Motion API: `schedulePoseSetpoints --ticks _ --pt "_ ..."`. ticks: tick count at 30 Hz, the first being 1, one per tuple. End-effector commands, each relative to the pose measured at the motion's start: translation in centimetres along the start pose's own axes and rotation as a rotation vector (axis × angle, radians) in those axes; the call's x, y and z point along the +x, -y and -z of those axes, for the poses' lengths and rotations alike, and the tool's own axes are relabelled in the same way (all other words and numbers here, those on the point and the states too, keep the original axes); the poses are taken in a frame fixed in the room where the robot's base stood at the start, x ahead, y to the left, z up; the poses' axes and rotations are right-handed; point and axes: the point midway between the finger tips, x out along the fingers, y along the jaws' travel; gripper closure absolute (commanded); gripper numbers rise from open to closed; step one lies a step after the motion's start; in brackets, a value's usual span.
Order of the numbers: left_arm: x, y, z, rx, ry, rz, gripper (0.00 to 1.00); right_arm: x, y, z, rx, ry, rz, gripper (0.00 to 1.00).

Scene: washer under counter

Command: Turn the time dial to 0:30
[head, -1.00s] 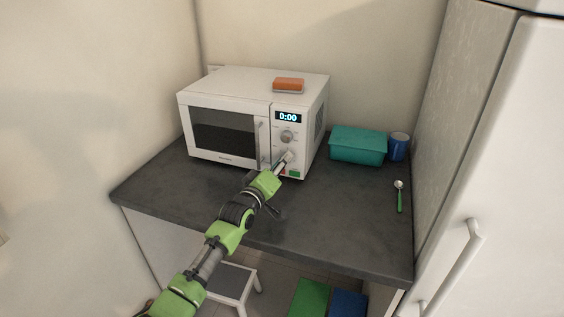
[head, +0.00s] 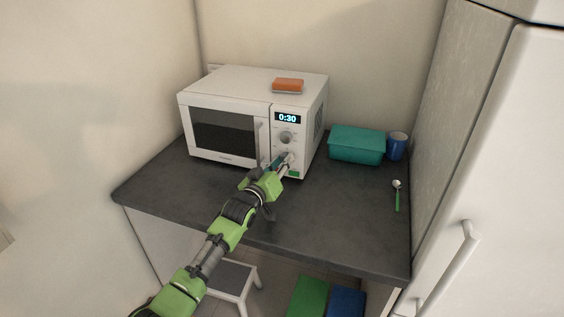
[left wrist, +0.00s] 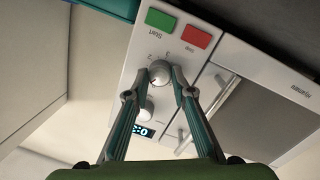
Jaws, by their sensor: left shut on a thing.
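The white microwave (head: 225,90) stands on the dark counter, and its display (head: 288,118) reads 0:30. The lower round dial (head: 289,156) on its panel is the time dial my left gripper (head: 279,163) is at. In the left wrist view the two fingers are shut on this dial (left wrist: 159,73), one on each side. The upper dial (head: 286,137) is free above it. In the head view the fingers partly cover the lower dial. My right gripper is not in view.
A green Start button (left wrist: 160,19) and a red button (left wrist: 195,36) sit close to the held dial. An orange sponge (head: 288,85) lies on the microwave. A teal box (head: 357,146), blue mug (head: 397,146) and green-handled spoon (head: 397,195) are to the right.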

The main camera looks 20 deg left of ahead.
Motion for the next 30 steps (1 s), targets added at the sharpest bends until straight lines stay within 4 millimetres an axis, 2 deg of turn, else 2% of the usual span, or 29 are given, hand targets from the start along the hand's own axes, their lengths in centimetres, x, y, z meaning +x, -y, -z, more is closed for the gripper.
schedulePoseSetpoints --ticks 7,8,9,10,23,30 --pt "0.0 0.1 -0.1 -0.001 0.001 0.001 0.99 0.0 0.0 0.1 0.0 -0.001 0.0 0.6" --pt "0.0 0.1 -0.1 -0.001 0.001 0.001 0.72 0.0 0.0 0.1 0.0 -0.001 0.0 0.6" --pt "0.0 0.0 -0.1 -0.001 0.001 0.001 0.62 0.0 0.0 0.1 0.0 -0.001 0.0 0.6" --pt "0.0 0.0 -0.1 -0.001 0.001 0.001 0.6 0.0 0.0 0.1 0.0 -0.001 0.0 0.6" --pt "-0.5 0.0 0.0 -0.002 0.0 -0.001 0.6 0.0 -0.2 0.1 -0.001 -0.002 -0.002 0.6" --pt "-3.4 0.1 -0.1 -0.001 0.0 0.0 0.6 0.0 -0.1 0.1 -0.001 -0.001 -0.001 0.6"
